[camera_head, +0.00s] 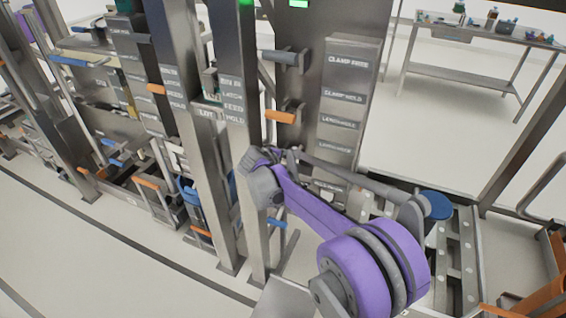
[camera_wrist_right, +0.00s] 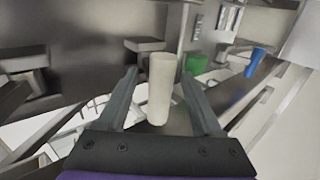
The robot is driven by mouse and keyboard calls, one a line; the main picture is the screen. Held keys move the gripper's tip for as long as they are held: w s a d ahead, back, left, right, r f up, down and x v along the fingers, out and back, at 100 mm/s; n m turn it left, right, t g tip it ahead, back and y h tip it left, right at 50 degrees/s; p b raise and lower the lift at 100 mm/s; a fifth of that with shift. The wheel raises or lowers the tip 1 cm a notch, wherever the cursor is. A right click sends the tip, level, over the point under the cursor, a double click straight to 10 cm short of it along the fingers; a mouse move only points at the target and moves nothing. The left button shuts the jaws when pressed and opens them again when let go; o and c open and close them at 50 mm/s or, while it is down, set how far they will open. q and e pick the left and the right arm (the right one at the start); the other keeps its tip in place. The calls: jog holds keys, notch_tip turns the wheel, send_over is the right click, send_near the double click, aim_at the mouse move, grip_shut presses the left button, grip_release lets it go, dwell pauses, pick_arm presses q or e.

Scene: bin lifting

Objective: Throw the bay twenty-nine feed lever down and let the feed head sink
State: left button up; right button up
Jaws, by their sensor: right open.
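In the right wrist view, a pale cylindrical handle (camera_wrist_right: 162,88) stands between the two fingers of my right gripper (camera_wrist_right: 163,100). The fingers are open, with a visible gap on each side of it. I cannot tell whether this is the bay twenty-nine feed lever. In the head view my purple right arm reaches to the grey post, and its gripper cannot be made out there. A post plate (camera_head: 232,100) has partly hidden labels that seem to read "FEED" and "HOLD"; no bay number is legible. The feed head cannot be identified. My left gripper is not in view.
A grey handle (camera_head: 285,58) and an orange handle (camera_head: 280,117) stick out beside a panel (camera_head: 345,100) labelled "CLAMP FREE". A blue handle (camera_head: 277,222) is lower down. In the wrist view a green block (camera_wrist_right: 195,63) and a blue cylinder (camera_wrist_right: 255,62) lie beyond the fingers.

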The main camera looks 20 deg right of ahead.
grip_shut()
dwell(1.4)
